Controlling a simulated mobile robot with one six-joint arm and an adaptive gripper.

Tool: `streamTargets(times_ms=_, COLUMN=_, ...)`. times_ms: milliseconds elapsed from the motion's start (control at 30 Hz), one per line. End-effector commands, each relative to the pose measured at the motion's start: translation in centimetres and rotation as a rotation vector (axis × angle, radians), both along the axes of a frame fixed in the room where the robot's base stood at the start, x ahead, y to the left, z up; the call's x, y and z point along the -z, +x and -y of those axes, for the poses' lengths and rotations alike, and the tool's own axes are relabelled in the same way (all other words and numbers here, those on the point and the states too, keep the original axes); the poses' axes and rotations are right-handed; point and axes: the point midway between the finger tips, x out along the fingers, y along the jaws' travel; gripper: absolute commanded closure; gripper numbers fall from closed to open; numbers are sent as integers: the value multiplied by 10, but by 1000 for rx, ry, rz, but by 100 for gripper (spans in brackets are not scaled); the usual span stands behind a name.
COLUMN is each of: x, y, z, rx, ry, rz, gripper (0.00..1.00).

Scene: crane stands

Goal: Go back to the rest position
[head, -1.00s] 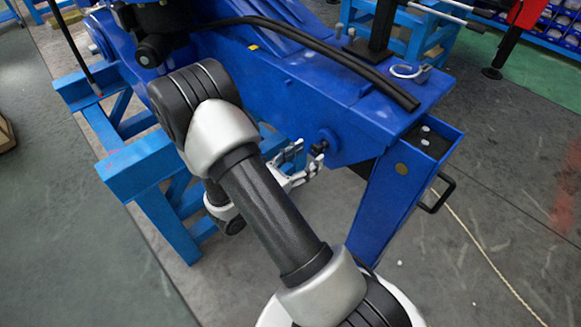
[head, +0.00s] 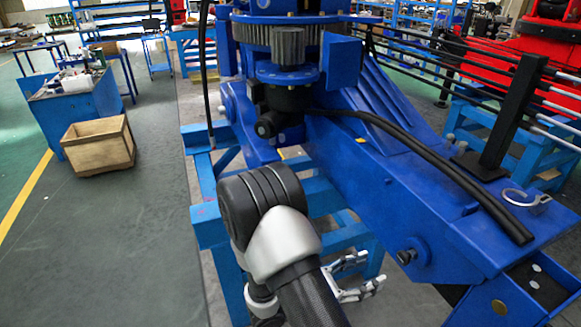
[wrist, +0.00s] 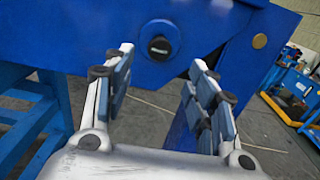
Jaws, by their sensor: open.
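My gripper (head: 366,273) is low in the middle of the head view, behind my arm, in front of the blue crane's side. Its two fingers are apart with nothing between them. In the wrist view my gripper (wrist: 162,90) shows both fingers spread, pointing at the blue beam. A dark round plug (wrist: 159,47) on a blue boss lies just beyond the gap between the fingertips. The same plug (head: 406,256) shows to the right of my gripper in the head view. The fingers look apart from it.
The blue crane beam (head: 400,195) rests on a lighter blue stand (head: 208,215). A black hose (head: 450,170) and a loose metal hook (head: 527,198) lie on the beam. A wooden crate (head: 98,147) and a blue workbench (head: 66,105) stand left.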

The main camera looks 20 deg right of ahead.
Motion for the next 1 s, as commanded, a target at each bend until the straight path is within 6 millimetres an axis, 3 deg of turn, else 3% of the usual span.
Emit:
streamTargets(times_ms=167, x=-14, y=-7, z=2, rx=51, ry=29, rz=46, gripper=48)
streamTargets(times_ms=467, x=-76, y=-73, z=-2, rx=407, ry=300, rz=370, gripper=48)
streamTargets(times_ms=700, x=-101, y=-121, z=-35, rx=675, ry=610, rz=684, gripper=48)
streamTargets(times_ms=1000, x=-127, y=-145, z=-101, rx=915, ry=1070, rz=1091, gripper=48)
